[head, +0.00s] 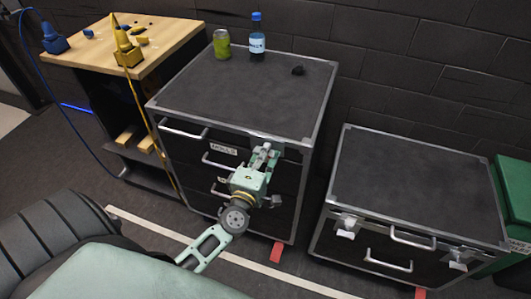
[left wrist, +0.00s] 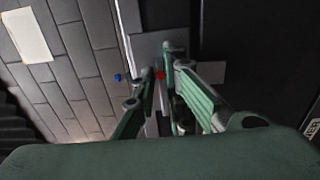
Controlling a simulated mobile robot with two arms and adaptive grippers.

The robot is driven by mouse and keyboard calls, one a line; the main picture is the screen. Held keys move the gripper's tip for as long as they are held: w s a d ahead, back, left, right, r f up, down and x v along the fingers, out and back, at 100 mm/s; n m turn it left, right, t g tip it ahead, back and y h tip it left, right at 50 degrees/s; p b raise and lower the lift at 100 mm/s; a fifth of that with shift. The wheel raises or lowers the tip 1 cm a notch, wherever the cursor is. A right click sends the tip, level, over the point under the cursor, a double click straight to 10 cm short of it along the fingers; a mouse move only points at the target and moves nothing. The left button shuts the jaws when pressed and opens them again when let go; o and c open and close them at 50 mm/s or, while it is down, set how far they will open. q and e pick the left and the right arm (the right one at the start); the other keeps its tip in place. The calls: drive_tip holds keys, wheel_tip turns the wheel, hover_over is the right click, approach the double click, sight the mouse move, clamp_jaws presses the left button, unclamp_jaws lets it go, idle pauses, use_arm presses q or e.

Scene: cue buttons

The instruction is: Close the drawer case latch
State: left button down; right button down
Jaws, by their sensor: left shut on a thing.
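The dark drawer case (head: 240,88) with metal edges stands in the middle of the head view. Its front has several pale handles and a small label. My left gripper (head: 264,152) is at the upper right of this front, its green body and fingers covering part of it. In the left wrist view the fingers (left wrist: 162,76) are close together at a pale metal latch plate (left wrist: 146,46). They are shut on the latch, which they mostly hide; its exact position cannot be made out. My right gripper is not in view.
A wooden-topped bench (head: 165,42) is at left. A lower black case (head: 415,185) with latches stands at right. Floor shows between the two cases.

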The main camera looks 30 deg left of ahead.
use_arm(q)
drive_tip(key=c, duration=2.1)
unclamp_jaws()
drive_tip(key=shift+s+f, duration=0.15)
drive_tip(key=shift+f, duration=0.35)
drive_tip(key=shift+o, duration=0.9)
drive_tip(key=shift+r, duration=0.2)
drive_tip(key=v, duration=1.2)
drive_tip(key=s+d+f+m+g+h, duration=0.25)
drive_tip(key=s+f+m, duration=0.2)
drive_tip(key=f, duration=0.75)
drive_tip(key=s+d+f+m+g+h, duration=0.1)
drive_tip(key=s+d+f+m+g, duration=0.15)
drive_tip(key=f+m, duration=0.6)
drive_tip(key=s+d+f+m+g+h, duration=0.2)
drive_tip(key=s+f+g, duration=0.15)
drive_tip(key=f, duration=1.05)
drive_tip(key=s+f+m+g, duration=0.2)
drive_tip(key=s+f, duration=0.2)
drive_tip(key=s, duration=0.3)
drive_tip(key=s+a+f+m+g, duration=0.1)
drive_tip(key=s+f+m+g, duration=0.2)
drive_tip(key=s+f, duration=0.2)
drive_tip(key=s+f+m+g+y, duration=0.1)
drive_tip(key=s+f+m+g, duration=0.2)
drive_tip(key=s, duration=0.7)
drive_tip(key=shift+s+a+f, duration=0.15)
drive_tip(key=shift+s+f, duration=0.15)
drive_tip(key=shift+f, duration=0.55)
